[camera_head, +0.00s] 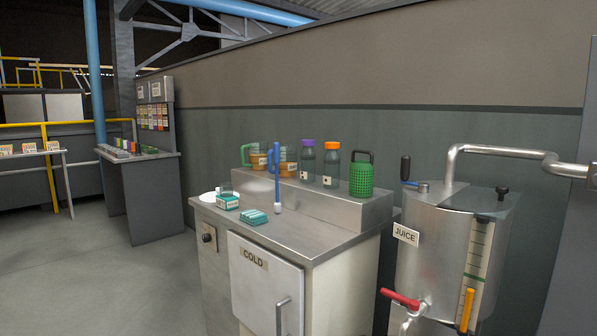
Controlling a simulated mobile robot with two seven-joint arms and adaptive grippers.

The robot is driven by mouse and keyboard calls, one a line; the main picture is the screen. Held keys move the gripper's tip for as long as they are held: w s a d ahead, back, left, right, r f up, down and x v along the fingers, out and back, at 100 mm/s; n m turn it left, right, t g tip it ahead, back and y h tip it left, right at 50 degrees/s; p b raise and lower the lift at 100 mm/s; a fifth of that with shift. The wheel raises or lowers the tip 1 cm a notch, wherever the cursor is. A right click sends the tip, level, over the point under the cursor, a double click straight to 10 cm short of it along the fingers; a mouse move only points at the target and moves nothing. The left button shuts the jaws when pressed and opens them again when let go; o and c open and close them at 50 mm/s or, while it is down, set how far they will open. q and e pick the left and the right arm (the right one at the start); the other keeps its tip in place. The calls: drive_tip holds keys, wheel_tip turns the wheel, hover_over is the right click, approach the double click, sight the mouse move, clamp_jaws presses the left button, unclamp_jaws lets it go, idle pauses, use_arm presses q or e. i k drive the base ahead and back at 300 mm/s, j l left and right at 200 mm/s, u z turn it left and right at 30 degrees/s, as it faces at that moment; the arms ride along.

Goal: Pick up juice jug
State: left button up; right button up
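Two clear jugs with amber liquid stand side by side on the raised steel shelf at the back of the counter. The left jug (259,160) has a green handle on its left. Which one is the juice jug I cannot tell. A blue upright brush-like tool (277,178) stands in front of the right jug and hides a little of it. Neither of my grippers is in view.
Two dark bottles, one purple-capped (307,163) and one orange-capped (331,165), and a green perforated container (361,178) stand right of the jugs. Small teal boxes (253,217) lie on the counter (310,233). A steel JUICE tank (433,240) stands at right. Floor (110,280) at left is clear.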

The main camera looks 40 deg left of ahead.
sight(289, 152)
drive_tip(key=u, duration=1.25)
drive_tip(key=z, duration=0.25)
drive_tip(key=j+z, duration=0.35)
drive_tip(key=i+j+z, duration=0.1)
drive_tip(key=z, duration=0.3)
drive_tip(key=j+z, duration=0.5)
drive_tip(key=j, duration=0.25)
drive_tip(key=k+j+z, duration=0.15)
drive_tip(key=j, duration=0.2)
drive_tip(key=j+z, duration=0.15)
drive_tip(key=j, duration=0.25)
drive_tip(key=k+j, duration=0.15)
drive_tip(key=j, duration=0.2)
drive_tip(key=k+j+z, duration=0.1)
drive_tip(key=j, duration=0.3)
drive_tip(key=k+j+z, duration=0.1)
drive_tip(key=j, duration=0.25)
drive_tip(key=k, duration=0.05)
